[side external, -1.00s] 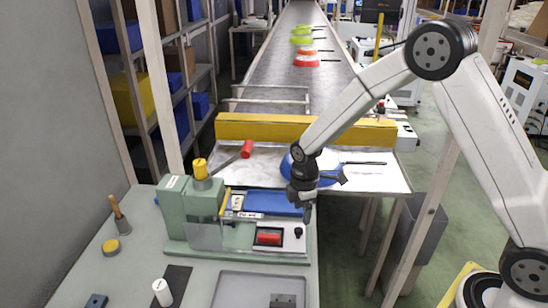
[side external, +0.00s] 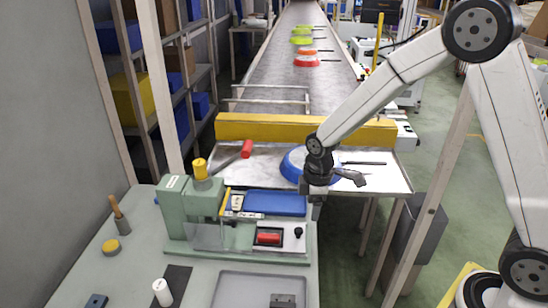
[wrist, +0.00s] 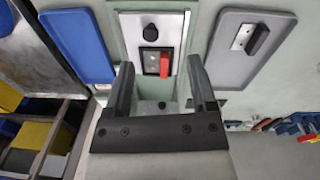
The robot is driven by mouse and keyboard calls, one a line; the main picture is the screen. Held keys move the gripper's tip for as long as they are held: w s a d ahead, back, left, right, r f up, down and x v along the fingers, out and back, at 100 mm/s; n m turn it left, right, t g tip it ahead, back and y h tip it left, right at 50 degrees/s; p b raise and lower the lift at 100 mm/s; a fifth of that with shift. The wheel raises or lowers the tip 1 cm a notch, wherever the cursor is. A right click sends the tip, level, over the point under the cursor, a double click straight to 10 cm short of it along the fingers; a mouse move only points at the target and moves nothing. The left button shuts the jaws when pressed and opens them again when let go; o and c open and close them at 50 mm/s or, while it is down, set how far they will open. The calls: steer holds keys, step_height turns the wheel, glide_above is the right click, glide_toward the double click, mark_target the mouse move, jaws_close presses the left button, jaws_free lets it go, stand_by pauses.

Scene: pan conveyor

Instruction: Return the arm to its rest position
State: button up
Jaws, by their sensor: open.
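My gripper (side external: 316,198) hangs at the right edge of the green machine, in front of the blue pan (side external: 294,166) at the conveyor's near end. In the wrist view my gripper (wrist: 160,80) has its two dark fingers wide apart with nothing between them. Beyond the fingers are the machine's panel and its red switch (wrist: 165,65). The red switch also shows in the side view (side external: 268,238). The arm partly hides the blue pan.
A yellow barrier (side external: 260,127) crosses the conveyor (side external: 285,75). Red and green pans lie farther up the belt. The green machine (side external: 190,205) stands on the bench beside a grey tray (side external: 240,288). Open floor is at right.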

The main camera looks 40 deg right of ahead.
steer(key=s+d+r+m+t, duration=0.1)
steer(key=s+r+m, duration=0.3)
steer(key=s+m, duration=0.6)
steer(key=shift+s+t, duration=0.5)
steer(key=shift+s, duration=0.95)
